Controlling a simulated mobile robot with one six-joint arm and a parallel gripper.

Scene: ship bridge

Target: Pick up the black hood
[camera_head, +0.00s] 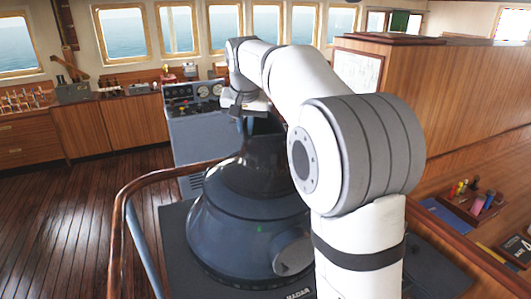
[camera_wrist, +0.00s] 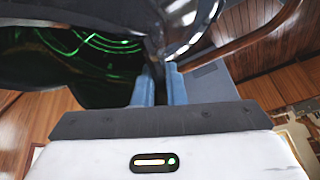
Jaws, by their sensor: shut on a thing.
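The black hood (camera_head: 262,150) is a dark, tapering piece on top of the rounded blue-grey radar pedestal (camera_head: 225,235) in the middle of the head view. My gripper (camera_head: 241,107) is at the hood's top, partly hidden by my arm. In the wrist view my gripper's two blue fingers (camera_wrist: 157,86) are close together, shut on a thin dark edge of the hood (camera_wrist: 153,52). Green glowing arcs of the radar screen (camera_wrist: 100,42) show at upper left there. Whether the hood is clear of the pedestal cannot be told.
A curved wooden handrail (camera_head: 150,182) on blue posts surrounds the pedestal. A grey console (camera_head: 190,130) stands behind it. A wooden desk at the right holds a tray of pens (camera_head: 472,202). A wooden cabinet (camera_head: 455,90) is behind my arm. The plank floor (camera_head: 75,215) at left is clear.

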